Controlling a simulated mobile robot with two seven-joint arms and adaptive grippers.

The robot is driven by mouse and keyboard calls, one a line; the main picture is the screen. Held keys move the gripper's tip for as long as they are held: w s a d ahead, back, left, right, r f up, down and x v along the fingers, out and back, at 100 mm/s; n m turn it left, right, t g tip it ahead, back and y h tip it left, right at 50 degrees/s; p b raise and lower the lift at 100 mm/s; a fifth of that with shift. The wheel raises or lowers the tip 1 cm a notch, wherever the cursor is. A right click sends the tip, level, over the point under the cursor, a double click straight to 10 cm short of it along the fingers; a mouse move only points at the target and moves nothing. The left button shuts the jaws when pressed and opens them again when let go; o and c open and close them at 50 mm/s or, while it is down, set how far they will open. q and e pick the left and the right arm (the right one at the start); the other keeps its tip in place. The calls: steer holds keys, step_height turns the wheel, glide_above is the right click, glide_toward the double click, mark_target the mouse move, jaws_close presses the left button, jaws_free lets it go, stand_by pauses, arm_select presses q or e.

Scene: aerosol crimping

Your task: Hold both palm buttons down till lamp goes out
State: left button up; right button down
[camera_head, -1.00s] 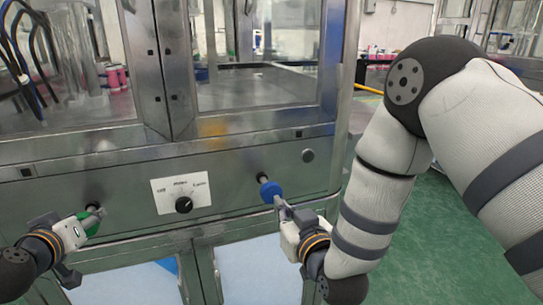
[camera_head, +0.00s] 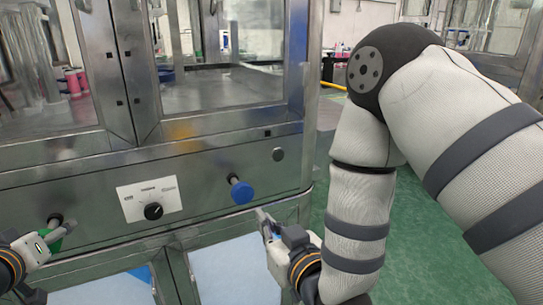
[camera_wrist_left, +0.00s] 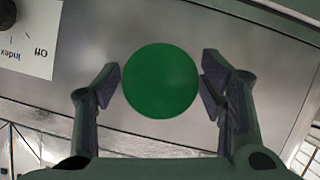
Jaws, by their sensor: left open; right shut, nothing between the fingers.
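The green palm button (camera_head: 54,240) is on the left of the machine's front panel, partly hidden behind my left gripper (camera_head: 58,234). In the left wrist view the round green button (camera_wrist_left: 160,80) shows between my two spread, empty fingers, with a gap on each side. I cannot tell whether it is pressed in. The blue palm button (camera_head: 242,192) stands out on its dark stem, right of the dial. My right gripper (camera_head: 263,214) is shut and empty, just below and right of it, apart from it. No lit lamp can be made out.
A white label with a black dial (camera_head: 153,211) sits between the buttons. Glass-windowed metal doors rise above. Green floor (camera_head: 420,240) lies open to the right.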

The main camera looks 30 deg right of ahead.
arm_select(q)
steer(key=v, duration=1.2)
